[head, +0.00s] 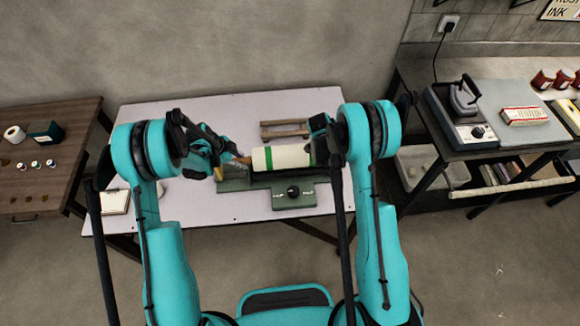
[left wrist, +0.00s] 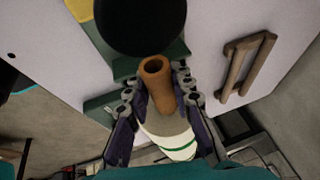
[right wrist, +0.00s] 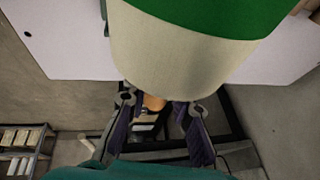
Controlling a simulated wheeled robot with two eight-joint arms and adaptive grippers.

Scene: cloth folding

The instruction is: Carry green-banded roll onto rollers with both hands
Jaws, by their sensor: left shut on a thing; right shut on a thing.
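The green-banded roll (head: 292,156) is cream with a brown core and lies level, left to right, over the green machine (head: 262,188) on the pale table. My left gripper (head: 236,158) is shut on the core's left end; the brown core (left wrist: 158,75) shows between its fingers in the left wrist view. My right gripper (right wrist: 152,103) is shut on the core's other end, beside the roll's cream body (right wrist: 185,55). The machine's rollers are mostly hidden under the roll and arms, and I cannot tell whether the roll touches them.
A wooden stand (head: 285,129) lies behind the roll. A clipboard (head: 115,202) is at the table's left. A brown side table (head: 45,160) stands left, with a white roll and small pots. A bench (head: 500,100) with a press stands right. The table's back left is clear.

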